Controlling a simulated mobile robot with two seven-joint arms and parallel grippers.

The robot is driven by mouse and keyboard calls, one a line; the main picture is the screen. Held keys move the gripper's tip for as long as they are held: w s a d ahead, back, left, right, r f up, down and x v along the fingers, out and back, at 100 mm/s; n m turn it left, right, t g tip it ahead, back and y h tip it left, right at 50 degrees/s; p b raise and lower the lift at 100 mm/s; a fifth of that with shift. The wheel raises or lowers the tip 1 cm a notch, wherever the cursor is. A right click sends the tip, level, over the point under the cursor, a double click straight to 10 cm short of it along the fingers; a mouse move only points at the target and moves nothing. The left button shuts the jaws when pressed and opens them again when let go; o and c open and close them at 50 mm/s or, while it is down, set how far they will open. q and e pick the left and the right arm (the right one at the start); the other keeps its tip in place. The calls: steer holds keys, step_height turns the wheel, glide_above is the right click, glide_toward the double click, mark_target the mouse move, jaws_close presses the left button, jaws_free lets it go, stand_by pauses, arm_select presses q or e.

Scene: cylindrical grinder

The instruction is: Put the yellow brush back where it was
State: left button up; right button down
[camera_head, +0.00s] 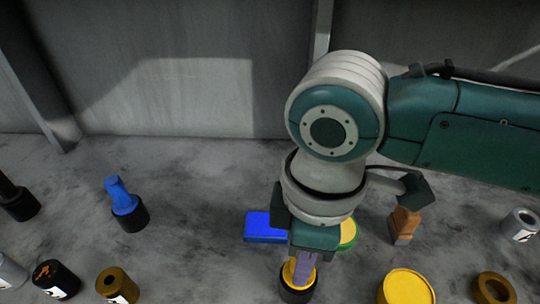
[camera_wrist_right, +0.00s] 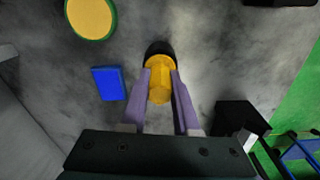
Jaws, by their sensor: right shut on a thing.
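The yellow brush (camera_head: 289,271) stands near the bottom middle of the head view, with a black lower part (camera_head: 297,294). My right gripper (camera_head: 304,262) reaches down from above, its purple fingers shut on the yellow handle. In the right wrist view the yellow brush (camera_wrist_right: 159,82) sits between the two fingers of the right gripper (camera_wrist_right: 160,84), its black part beyond. Whether the brush touches the surface I cannot tell. My left gripper is not in view.
A blue block (camera_head: 262,228) lies just behind the brush, beside a partly hidden green-and-yellow disc (camera_head: 348,233). A blue brush (camera_head: 121,200) stands to the left. A yellow round piece (camera_head: 408,288) and a brown ring (camera_head: 494,288) lie to the right. A grey wall (camera_head: 170,70) stands behind.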

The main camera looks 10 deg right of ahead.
steer(key=shift+f, duration=0.3)
steer(key=c, duration=0.7)
jaws_free()
steer(key=shift+o, duration=0.2)
step_height(320, 180, up, 13)
steer(key=p, duration=0.3)
steer(key=s+a+f+m+t+y, duration=0.2)
steer(key=s+a+m+y, duration=0.1)
steer(key=s+a+m, duration=0.15)
steer(key=s+d+f+m+h, duration=0.1)
steer(key=s+d+m, duration=0.2)
steer(key=d, duration=0.4)
steer(key=s+d+f+m+t+h, duration=0.1)
steer(key=s+d+m+h, duration=0.1)
steer(key=s+d+m, duration=0.2)
steer(key=d, duration=0.2)
steer(key=shift+s+d+t, duration=0.3)
steer(key=shift+s+d, duration=0.05)
steer(key=shift+d, duration=0.05)
steer(key=shift+f, duration=0.15)
